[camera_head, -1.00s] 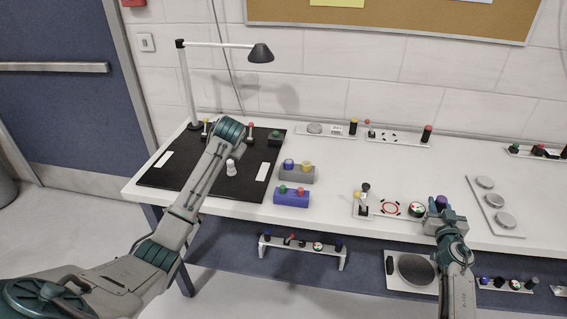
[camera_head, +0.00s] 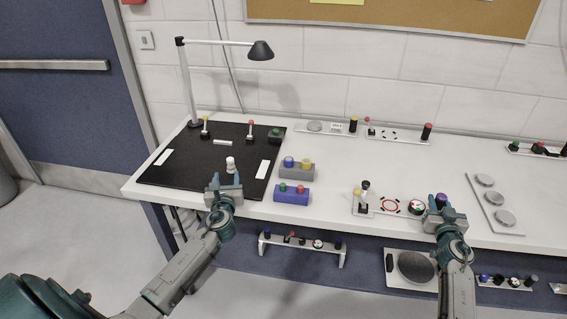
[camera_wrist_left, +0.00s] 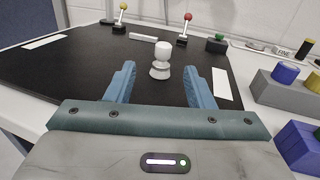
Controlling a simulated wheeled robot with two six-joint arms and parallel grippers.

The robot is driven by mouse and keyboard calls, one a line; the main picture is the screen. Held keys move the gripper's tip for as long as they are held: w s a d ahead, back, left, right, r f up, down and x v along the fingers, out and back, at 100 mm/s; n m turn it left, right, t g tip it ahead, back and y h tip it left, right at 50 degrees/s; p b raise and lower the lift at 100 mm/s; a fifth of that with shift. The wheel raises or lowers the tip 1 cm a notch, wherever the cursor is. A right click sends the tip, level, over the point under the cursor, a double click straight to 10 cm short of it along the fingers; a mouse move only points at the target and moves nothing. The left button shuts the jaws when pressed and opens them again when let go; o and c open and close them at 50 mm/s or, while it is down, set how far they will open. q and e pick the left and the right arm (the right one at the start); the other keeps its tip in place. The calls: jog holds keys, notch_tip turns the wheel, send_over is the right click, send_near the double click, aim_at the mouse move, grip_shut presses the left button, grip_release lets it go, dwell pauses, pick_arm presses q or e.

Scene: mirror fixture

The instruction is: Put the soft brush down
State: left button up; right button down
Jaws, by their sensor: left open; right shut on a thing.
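I cannot tell for sure which piece is the soft brush. A small white upright piece (camera_head: 231,164) stands on the black mat (camera_head: 190,183); it also shows in the left wrist view (camera_wrist_left: 161,60). My left gripper (camera_head: 224,182) is open and empty at the mat's front edge, with the white piece beyond its fingertips, apart from them. Behind stand a yellow-tipped stick (camera_head: 205,129) and a red-tipped stick (camera_head: 251,131), with a pale bar (camera_head: 222,142) between them. My right gripper (camera_head: 441,209) is shut on a purple-topped thing (camera_head: 441,199) at the table's front.
A desk lamp (camera_head: 190,85) stands at the back left. Grey (camera_head: 297,171) and blue (camera_head: 291,196) blocks with coloured knobs sit right of the mat. A white plate with a red ring (camera_head: 390,206) lies left of my right gripper.

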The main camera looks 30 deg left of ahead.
aim_at(230, 162)
pick_arm(q)
jog(key=shift+w+a, duration=0.15)
jog(key=shift+w, duration=0.15)
jog(key=x, duration=0.6)
jog(key=shift+f, duration=0.1)
jog(key=shift+d+x, duration=0.2)
jog(key=shift+x, duration=2.4)
jog(key=shift+c, duration=0.2)
grip_shut()
